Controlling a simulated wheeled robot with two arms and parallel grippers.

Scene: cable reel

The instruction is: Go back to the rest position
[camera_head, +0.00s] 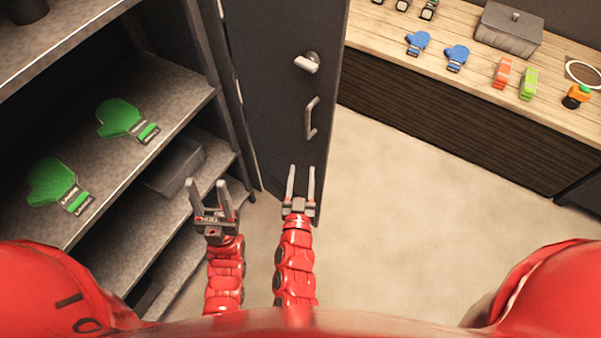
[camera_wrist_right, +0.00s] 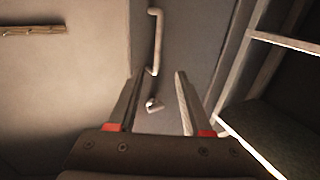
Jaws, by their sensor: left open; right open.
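My left gripper (camera_head: 207,196) is open and empty, in front of the metal shelf unit at the left. My right gripper (camera_head: 301,180) is open and empty, in front of the dark cabinet door (camera_head: 272,90). The right wrist view shows its two fingers (camera_wrist_right: 155,92) apart with nothing between them. Beyond them is the door handle (camera_wrist_right: 157,40), which also shows in the head view (camera_head: 311,118). I cannot tell whether either gripper touches anything, but both look clear of the handle.
Green gloves (camera_head: 120,118) (camera_head: 53,186) lie on a shelf at the left, with a grey box (camera_head: 176,166) below. A wooden counter (camera_head: 385,25) at the upper right holds blue gloves (camera_head: 418,43), a grey lidded box (camera_head: 508,28) and small items. The floor (camera_head: 400,220) is clear.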

